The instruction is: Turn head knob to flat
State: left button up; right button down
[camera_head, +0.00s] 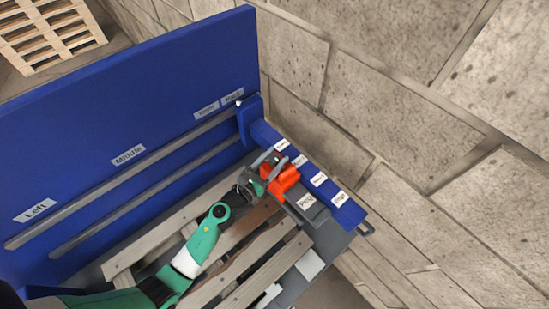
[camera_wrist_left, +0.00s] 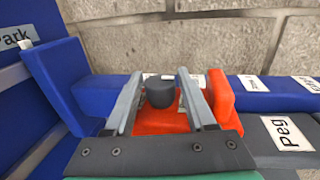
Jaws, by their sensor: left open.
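The orange head (camera_head: 285,180) sits at the right end of the wooden pallet, beside the blue rail. In the left wrist view the orange head (camera_wrist_left: 222,98) carries a dark round knob (camera_wrist_left: 161,92). My left gripper (camera_head: 269,165) reaches over the head. In the wrist view its two grey fingers (camera_wrist_left: 160,88) are open, one on each side of the knob. Narrow gaps seem to show between the fingers and the knob; I cannot tell if either touches. In the head view the knob is too small and covered to make out. My right gripper is not in view.
A grey block with a "Peg" label (camera_head: 305,202) adjoins the head. A blue rail (camera_head: 328,189) with several white labels runs behind it. A tall blue panel (camera_head: 120,105) marked Left and Middle stands at left. A stone wall (camera_head: 400,50) lies beyond.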

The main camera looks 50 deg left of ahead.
pick_arm(q)
grip_shut()
